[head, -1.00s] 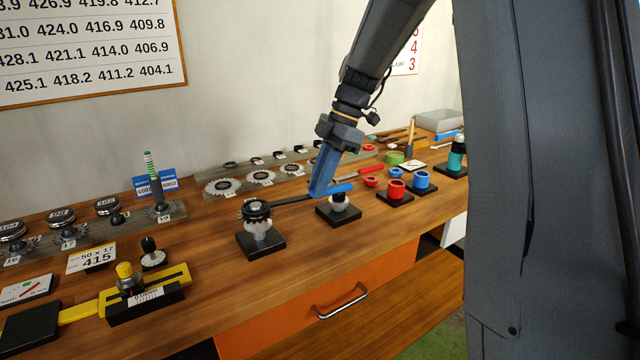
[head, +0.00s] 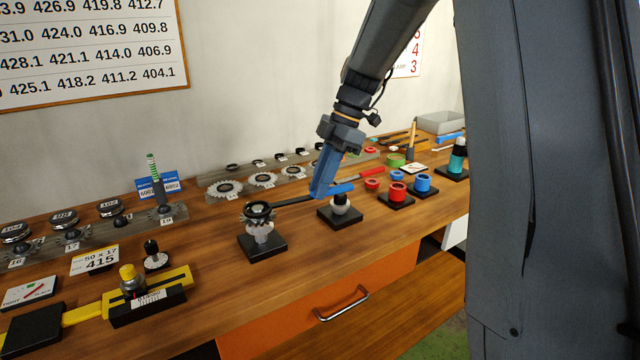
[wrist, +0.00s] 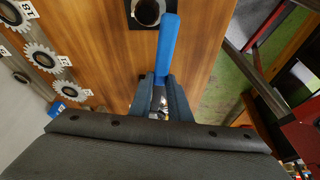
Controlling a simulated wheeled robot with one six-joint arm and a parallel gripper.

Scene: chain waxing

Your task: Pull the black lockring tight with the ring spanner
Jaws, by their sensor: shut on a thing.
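My gripper (head: 322,190) is shut on the ring spanner's blue handle (head: 341,188). The handle also shows in the wrist view (wrist: 168,45), pointing away from the jaws. The spanner's dark shaft runs left to its ring end at the black lockring (head: 258,209). The lockring tops a pale toothed part on a post with a black square base (head: 262,246). The ring end appears level with the lockring at its top. I cannot tell from here whether it is fully seated around it.
A second black-based stand (head: 340,216) with a pale, dark-topped part stands just under the handle. Red (head: 397,191) and blue (head: 422,184) cups stand to the right. A yellow gauge (head: 150,296) lies front left. Toothed sprockets (head: 262,180) line the back. The bench front between is clear.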

